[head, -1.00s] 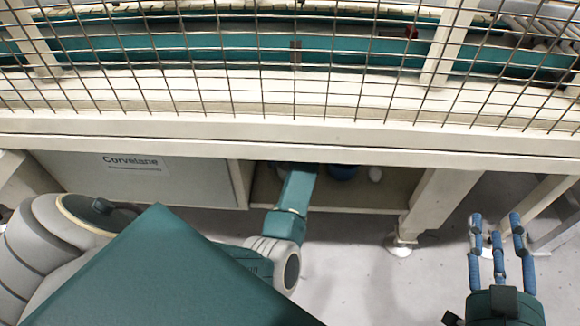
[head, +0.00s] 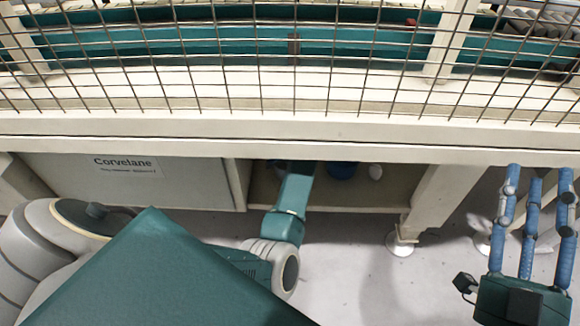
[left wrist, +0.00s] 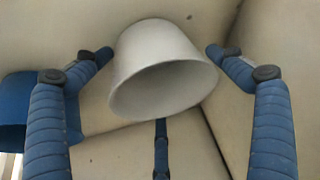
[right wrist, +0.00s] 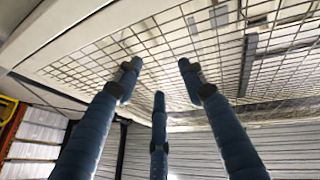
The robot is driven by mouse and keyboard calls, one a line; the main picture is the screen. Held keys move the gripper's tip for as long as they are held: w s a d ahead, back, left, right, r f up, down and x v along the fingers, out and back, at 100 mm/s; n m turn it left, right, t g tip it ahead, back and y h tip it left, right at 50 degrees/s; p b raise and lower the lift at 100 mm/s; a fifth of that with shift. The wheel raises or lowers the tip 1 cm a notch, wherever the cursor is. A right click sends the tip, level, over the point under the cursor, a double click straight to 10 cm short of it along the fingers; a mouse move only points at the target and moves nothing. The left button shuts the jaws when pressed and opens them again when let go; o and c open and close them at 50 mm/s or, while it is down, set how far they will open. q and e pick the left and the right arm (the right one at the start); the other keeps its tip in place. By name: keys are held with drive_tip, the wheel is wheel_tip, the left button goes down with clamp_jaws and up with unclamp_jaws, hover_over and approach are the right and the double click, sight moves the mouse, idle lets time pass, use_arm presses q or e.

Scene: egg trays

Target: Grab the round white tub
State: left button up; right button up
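The round white tub (left wrist: 162,72) shows in the left wrist view, its wide rim tilted toward the camera. My left gripper (left wrist: 160,60) is open, with fingers on both sides of the tub and a third below it; I cannot tell whether any touches. In the head view my left arm reaches under the bench into a low shelf, and the gripper is mostly hidden there. My right gripper (head: 537,190) is open and empty at the right.
A blue container (head: 341,169) stands on the shelf and also shows in the left wrist view (left wrist: 18,105). The bench edge (head: 300,148) and a wire mesh (head: 330,75) are above. A bench leg (head: 430,205) stands right of the shelf opening.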

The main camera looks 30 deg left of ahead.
use_arm(q)
drive_tip(key=shift+s+f, duration=0.1)
drive_tip(key=c, duration=0.5)
